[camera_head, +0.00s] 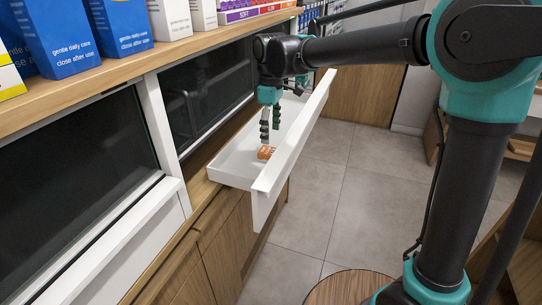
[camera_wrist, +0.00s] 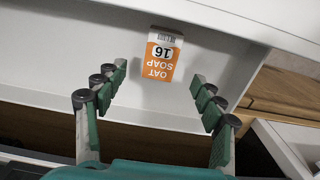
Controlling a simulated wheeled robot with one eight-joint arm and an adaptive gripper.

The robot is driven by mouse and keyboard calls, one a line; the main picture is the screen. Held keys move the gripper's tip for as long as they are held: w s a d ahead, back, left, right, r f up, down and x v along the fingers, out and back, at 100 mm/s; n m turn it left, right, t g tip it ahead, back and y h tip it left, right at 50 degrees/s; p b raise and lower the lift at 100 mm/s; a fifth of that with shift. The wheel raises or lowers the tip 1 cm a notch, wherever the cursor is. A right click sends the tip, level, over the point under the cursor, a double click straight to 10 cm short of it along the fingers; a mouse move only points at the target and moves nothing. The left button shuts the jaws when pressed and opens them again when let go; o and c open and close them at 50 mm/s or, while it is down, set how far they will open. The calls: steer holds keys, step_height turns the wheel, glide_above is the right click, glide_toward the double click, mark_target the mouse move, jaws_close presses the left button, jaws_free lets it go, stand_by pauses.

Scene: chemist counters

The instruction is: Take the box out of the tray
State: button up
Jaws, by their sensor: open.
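A small orange and white box (camera_head: 265,152) marked "OAT SOAP 16" lies on the floor of a white pulled-out tray (camera_head: 238,165). In the wrist view the box (camera_wrist: 161,54) shows upside down, beyond the fingertips and between their lines, with clear floor around it. My gripper (camera_head: 270,130) points down into the tray just above the box. In the wrist view the gripper (camera_wrist: 160,75) has its fingers spread wide, with nothing between them. The gap between fingertips and box is hard to judge.
The tray's tall front panel (camera_head: 290,150) stands on its right side. A wooden shelf (camera_head: 110,72) with blue boxes (camera_head: 58,35) runs above dark glass panels (camera_head: 85,170) at left. Tiled floor (camera_head: 350,200) lies open to the right. A round wooden stool top (camera_head: 340,288) is near the bottom.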

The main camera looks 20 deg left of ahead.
mark_target(271, 151)
step_height(271, 151, down, 8)
steer(key=shift+f, duration=0.15)
steer(key=shift+s+d, duration=0.1)
stand_by(0.4)
steer(key=c, duration=1.3)
steer(key=shift+o, duration=0.2)
